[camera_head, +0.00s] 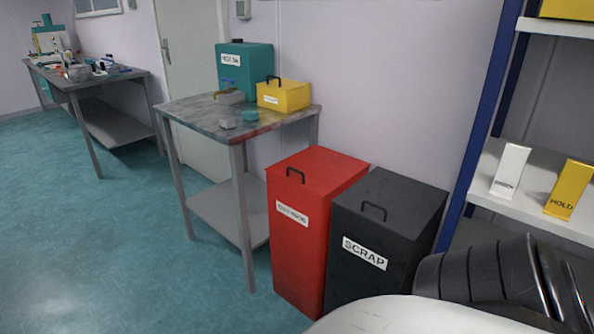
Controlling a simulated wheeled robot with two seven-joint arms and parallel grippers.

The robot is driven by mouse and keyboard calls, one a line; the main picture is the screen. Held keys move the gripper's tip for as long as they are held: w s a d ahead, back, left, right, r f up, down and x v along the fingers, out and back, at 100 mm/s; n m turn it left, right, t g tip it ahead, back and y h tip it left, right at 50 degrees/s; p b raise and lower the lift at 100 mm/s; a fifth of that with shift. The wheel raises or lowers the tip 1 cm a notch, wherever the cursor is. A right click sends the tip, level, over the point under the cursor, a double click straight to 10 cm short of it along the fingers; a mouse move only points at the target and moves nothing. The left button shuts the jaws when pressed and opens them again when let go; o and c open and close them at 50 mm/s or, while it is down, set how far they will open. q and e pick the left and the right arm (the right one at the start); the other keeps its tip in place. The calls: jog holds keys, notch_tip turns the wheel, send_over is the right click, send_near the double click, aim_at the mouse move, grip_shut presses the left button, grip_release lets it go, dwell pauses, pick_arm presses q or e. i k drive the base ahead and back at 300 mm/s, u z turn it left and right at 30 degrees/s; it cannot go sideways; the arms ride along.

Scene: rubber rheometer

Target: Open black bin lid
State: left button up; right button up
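The black bin (366,272) stands on the floor against the wall, with a white label reading SCRAP on its front. Its black lid (400,203) lies flat and shut on top. A dark loop handle (374,210) sits near the lid's front edge. The bin's lower part is hidden behind my own white body part at the bottom of the view. A black ribbed part, likely of my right arm, shows at the lower right. Neither gripper is in view.
A red bin (312,255) with a shut lid stands close on the black bin's left. A blue-framed shelf (485,207) rises on its right. A grey table (200,112) with a teal box and a yellow box stands farther left. Open floor lies at left.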

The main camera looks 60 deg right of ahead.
aim_at(403, 205)
jog(key=z, duration=0.5)
jog(key=i, duration=1.25)
jog(key=z, duration=1.15)
